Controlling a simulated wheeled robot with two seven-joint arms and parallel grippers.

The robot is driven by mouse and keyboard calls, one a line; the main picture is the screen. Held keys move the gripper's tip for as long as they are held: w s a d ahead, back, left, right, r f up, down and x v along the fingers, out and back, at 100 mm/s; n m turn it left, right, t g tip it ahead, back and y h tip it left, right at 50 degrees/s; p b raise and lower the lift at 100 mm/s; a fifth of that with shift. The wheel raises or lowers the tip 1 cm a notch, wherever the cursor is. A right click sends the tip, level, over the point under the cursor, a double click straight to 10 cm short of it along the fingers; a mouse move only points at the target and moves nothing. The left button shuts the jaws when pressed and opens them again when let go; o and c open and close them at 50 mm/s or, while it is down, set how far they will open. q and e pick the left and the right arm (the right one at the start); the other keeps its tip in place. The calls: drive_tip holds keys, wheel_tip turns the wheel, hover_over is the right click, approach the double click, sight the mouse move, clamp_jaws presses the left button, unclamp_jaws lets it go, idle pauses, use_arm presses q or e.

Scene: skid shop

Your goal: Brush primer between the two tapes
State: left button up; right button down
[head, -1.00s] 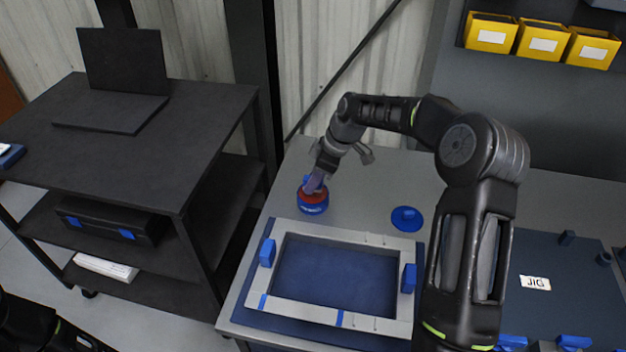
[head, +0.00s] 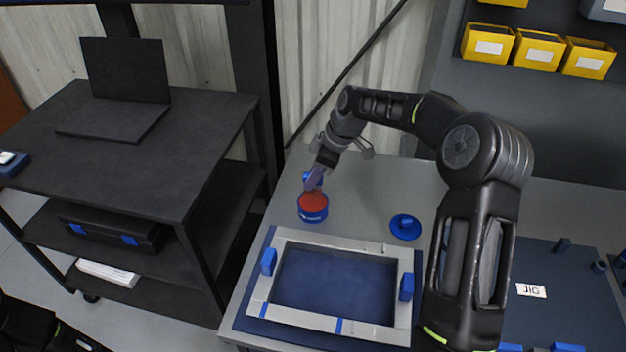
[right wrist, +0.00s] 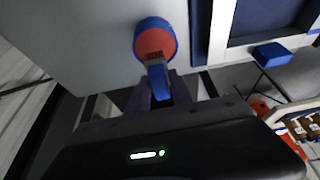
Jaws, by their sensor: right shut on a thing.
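My right gripper (head: 315,180) is shut on a brush (right wrist: 158,78) with a blue handle, just above the primer tin. The brush's tip is over or in the tin; I cannot tell whether it touches the primer. The tin (head: 313,216) is blue, open and filled with red primer (head: 313,202); it also shows in the right wrist view (right wrist: 170,26). A pale grey frame (head: 300,318) lies in front of it. Two blue tapes, the left one (head: 264,310) and the right one (head: 339,325), cross its front bar, with bare grey between them. My left gripper is out of view.
A blue lid (head: 405,227) lies right of the tin. Blue clamps (head: 268,262) and (head: 407,286) stand at the frame's sides. A dark jig board (head: 560,300) is on the right. A dark cart (head: 190,170) with a laptop stands left, across a gap.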

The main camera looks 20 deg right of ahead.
drive_tip(key=shift+r+p, duration=0.45)
drive_tip(key=shift+r, duration=0.8)
